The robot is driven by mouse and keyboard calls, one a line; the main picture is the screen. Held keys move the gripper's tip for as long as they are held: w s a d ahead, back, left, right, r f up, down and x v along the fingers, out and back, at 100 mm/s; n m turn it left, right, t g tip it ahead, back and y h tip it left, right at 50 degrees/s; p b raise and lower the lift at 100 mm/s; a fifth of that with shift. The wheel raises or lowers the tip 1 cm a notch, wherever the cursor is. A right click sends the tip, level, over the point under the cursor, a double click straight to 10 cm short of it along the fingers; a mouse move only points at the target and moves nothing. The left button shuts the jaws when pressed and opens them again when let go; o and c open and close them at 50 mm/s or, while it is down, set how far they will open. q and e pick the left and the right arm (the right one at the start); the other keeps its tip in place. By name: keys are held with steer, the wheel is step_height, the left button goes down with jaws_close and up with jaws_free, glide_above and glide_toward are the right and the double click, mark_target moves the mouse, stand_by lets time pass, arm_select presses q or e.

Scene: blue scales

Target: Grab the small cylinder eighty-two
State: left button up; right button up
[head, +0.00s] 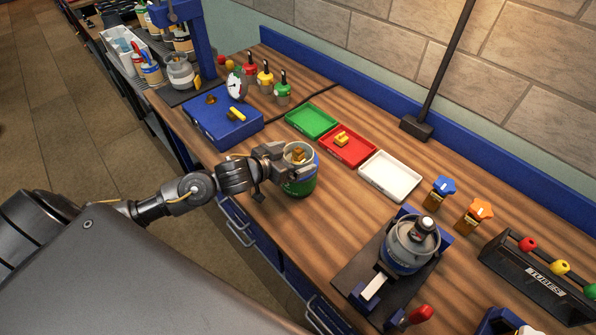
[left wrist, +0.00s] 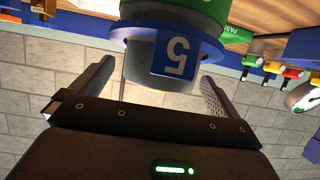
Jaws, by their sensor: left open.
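No cylinder with a readable eighty-two shows. A small can (head: 302,184), green and blue with a pale rim, stands upright on the wooden bench in the head view and holds yellow-brown pieces (head: 298,156). My left gripper (head: 276,163) is at the can's left side. In the left wrist view, a grey, blue and green cylinder (left wrist: 140,65) with a blue tag marked 5 (left wrist: 176,57) lies between the spread fingers of my left gripper (left wrist: 157,75). Whether the fingers touch it, I cannot tell. My right gripper is not in view.
Green (head: 311,121), red (head: 370,158) and white (head: 389,194) trays lie behind the can. A blue scale (head: 222,120) stands to the left. A grey container on a dark stand (head: 408,243) is to the right, near a black TUBES rack (head: 534,279).

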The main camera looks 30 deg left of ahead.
arm_select(q)
steer(key=x, duration=0.3)
steer(key=shift+w+d+p, duration=0.1)
steer(key=shift+w+p, duration=0.2)
steer(key=shift+p, duration=0.05)
steer(key=shift+s, duration=0.1)
steer(key=shift+c, duration=1.1)
steer(key=c, duration=1.7)
steer(key=shift+r, duration=0.1)
steer(key=shift+c, duration=0.3)
steer(key=shift+r, duration=0.1)
